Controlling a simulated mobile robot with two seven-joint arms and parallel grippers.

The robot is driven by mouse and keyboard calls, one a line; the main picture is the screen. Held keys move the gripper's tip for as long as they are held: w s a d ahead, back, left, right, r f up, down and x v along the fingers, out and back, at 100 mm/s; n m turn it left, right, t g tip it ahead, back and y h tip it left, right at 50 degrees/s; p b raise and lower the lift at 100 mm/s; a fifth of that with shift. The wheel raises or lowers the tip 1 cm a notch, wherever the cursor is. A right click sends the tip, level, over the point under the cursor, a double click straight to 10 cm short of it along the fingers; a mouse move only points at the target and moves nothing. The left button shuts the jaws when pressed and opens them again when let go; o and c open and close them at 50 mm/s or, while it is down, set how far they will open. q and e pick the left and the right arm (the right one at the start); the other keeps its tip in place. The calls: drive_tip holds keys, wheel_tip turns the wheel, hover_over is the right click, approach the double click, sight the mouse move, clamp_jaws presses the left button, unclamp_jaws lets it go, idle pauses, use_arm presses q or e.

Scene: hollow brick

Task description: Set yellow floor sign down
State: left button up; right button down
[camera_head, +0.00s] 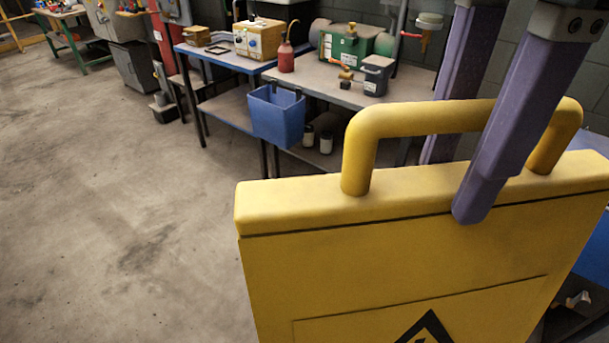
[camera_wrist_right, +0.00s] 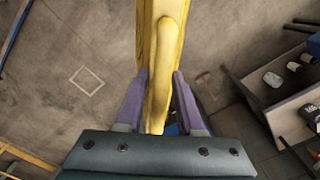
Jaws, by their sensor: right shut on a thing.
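The yellow floor sign (camera_head: 390,250) fills the lower right of the head view, close to the camera. It has a thick looped handle on top and part of a black triangle mark on its face. My right gripper (camera_head: 465,185) comes from the upper right, with its purple fingers on both sides of the handle. In the right wrist view the gripper (camera_wrist_right: 160,100) is shut on the yellow handle (camera_wrist_right: 163,75), which runs between the two fingers. The sign's lower part is out of the head view, so I cannot tell whether it touches the floor. My left gripper is not in view.
Bare concrete floor (camera_head: 130,220) lies open on the left. Behind the sign stand workbenches (camera_head: 330,85) with a red bottle (camera_head: 286,55), a green machine (camera_head: 345,45) and a hanging blue bin (camera_head: 277,115). A blue surface (camera_head: 595,250) is close at the right edge.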

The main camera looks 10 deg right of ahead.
drive_tip(key=a+f+m+b, duration=0.2)
drive_tip(key=f+m+b, duration=0.7)
drive_tip(key=f+b, duration=1.2)
drive_tip(key=a+f+m+b, duration=0.1)
drive_tip(key=f+m+b, duration=0.8)
drive_tip(key=f+b, duration=1.3)
drive_tip(key=a+f+m+b, duration=0.2)
drive_tip(key=f+m+b, duration=0.7)
drive_tip(key=f+b, duration=1.2)
wheel_tip(320, 180, down, 18)
drive_tip(key=shift+s+a+r+b, duration=0.15)
drive_tip(key=shift+s+a+b, duration=0.2)
drive_tip(key=shift+s+b, duration=0.1)
drive_tip(key=shift+f, duration=0.2)
drive_tip(key=c, duration=0.5)
unclamp_jaws()
